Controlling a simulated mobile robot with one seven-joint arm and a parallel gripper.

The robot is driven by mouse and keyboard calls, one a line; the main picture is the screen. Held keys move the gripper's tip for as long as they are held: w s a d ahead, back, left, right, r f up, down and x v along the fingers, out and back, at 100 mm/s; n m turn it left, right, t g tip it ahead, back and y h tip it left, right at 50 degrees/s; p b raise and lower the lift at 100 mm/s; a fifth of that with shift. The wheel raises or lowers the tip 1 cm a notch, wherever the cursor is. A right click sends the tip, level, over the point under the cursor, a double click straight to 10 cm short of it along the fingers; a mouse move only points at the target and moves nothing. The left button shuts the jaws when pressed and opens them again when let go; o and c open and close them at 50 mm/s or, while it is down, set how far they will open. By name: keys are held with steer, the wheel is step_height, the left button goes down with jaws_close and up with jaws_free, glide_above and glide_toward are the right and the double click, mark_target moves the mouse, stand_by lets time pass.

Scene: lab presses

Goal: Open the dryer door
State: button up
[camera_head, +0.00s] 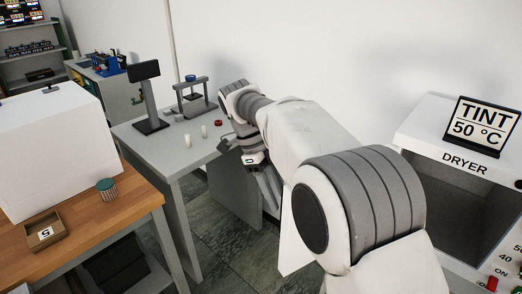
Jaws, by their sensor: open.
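The dryer (420,135) is a white box at the right edge, with the word DRYER on its front and a dark front panel (465,215) below the lettering. I cannot tell whether that dark area is a closed door or an opening; no handle is clearly seen. My arm crosses the middle of the view and hides the dryer's left side. My gripper (270,190) points down beside the grey table, well left of the dryer. It is open, and nothing shows between its fingers.
A sign reading TINT 50 °C (482,126) stands on the dryer. A red switch (492,283) is at lower right. The grey table (165,155) holds a stand, a small press (195,97) and small cups. A wooden bench (135,197) is at left. Open floor (225,250) lies between.

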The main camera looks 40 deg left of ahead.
steer(key=p+v, duration=0.5)
steer(key=v, duration=0.7)
steer(key=shift+r, duration=0.1)
steer(key=shift+w+d, duration=0.1)
